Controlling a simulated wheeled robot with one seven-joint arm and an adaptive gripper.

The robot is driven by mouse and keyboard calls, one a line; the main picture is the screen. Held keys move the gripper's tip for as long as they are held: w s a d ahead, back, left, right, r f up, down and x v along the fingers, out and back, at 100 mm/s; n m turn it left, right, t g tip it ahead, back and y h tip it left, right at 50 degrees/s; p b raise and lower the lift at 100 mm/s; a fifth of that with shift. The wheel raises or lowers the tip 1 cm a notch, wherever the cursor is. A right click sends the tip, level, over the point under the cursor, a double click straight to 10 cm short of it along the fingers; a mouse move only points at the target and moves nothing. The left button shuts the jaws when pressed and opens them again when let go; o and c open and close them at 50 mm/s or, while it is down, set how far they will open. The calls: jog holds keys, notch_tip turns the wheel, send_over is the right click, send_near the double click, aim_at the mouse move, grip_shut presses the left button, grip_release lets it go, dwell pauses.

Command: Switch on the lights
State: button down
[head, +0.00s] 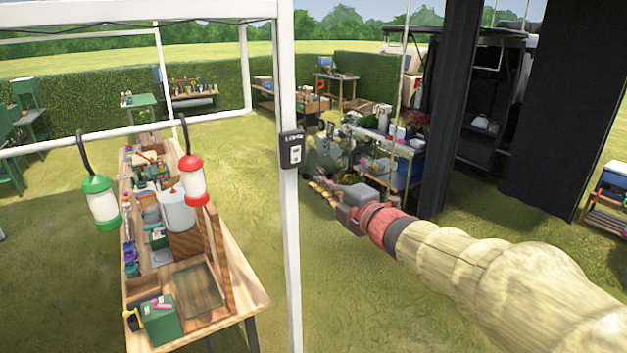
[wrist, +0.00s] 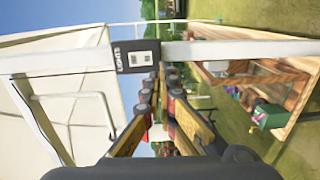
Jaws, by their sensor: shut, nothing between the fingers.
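A black switch box marked "LIGHTS" (head: 292,150) with a white switch plate is fixed to the white tent post (head: 289,240). The switch box also shows in the wrist view (wrist: 136,57), just left of my fingertips. My gripper (head: 322,190) is shut and empty, to the right of the post and a little lower than the box in the head view. In the wrist view my gripper (wrist: 161,78) has its fingertips together near the post. A green lantern (head: 102,203) and a red lantern (head: 192,181) hang at the left; I cannot tell whether they are lit.
A wooden workbench (head: 240,282) with tools and a green box (head: 160,320) stands left of the post. A white rail (head: 60,146) carries the lantern hooks. Dark curtains (head: 560,110) and a laden cart stand at the right. Grass around the post is open.

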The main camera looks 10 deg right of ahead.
jog(key=v, duration=0.4)
jog(key=shift+s+f, duration=0.1)
jog(key=shift+f, duration=0.3)
